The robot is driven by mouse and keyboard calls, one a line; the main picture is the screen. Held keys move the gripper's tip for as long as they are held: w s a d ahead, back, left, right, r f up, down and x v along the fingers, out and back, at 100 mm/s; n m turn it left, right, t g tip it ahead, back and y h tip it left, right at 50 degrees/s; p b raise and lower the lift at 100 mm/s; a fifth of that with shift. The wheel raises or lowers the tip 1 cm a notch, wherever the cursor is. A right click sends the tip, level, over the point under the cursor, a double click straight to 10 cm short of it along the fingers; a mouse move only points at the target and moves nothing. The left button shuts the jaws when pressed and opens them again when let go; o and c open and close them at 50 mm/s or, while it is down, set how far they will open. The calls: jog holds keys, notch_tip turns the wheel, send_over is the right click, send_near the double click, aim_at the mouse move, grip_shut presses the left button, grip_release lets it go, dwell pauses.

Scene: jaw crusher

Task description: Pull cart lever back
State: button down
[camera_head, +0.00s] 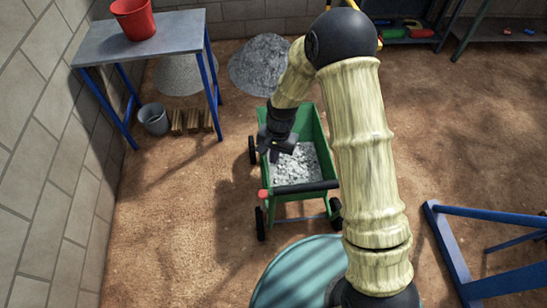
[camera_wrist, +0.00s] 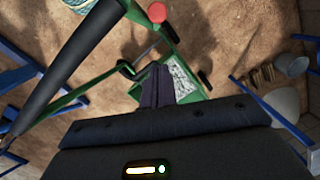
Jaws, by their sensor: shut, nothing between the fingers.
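The green cart (camera_head: 325,150) stands on the dirt floor with grey stones (camera_head: 297,165) in its tray. A black handle bar (camera_head: 305,188) crosses its near end. A red knob (camera_head: 263,193), which looks like the lever's end, is at the left of that bar. In the wrist view, the red knob (camera_wrist: 157,12) sits at the top on a green part, and the black bar (camera_wrist: 80,60) runs diagonally at left. My gripper (camera_head: 272,153) is over the cart's left side, beyond the knob and apart from it. Its fingers (camera_wrist: 157,82) are shut and empty.
A blue-legged table (camera_head: 170,33) with a red bucket (camera_head: 134,18) stands at the back left. A grey bucket (camera_head: 153,118) and wood blocks (camera_head: 192,121) are below. A blue frame (camera_head: 455,250) is at right. Dirt floor left of the cart is clear.

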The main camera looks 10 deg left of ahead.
jog(key=a+n+t+h+b, duration=0.1)
jog(key=a+n+b, duration=0.5)
jog(key=b, duration=0.8)
jog(key=shift+s+n+t+b, duration=0.3)
jog(key=shift+n+b, duration=0.1)
jog(key=s+d+f, duration=0.1)
jog(key=s+f, duration=0.2)
jog(key=f, duration=0.8)
jog(key=shift+d, duration=0.3)
jog(key=shift+s, duration=0.1)
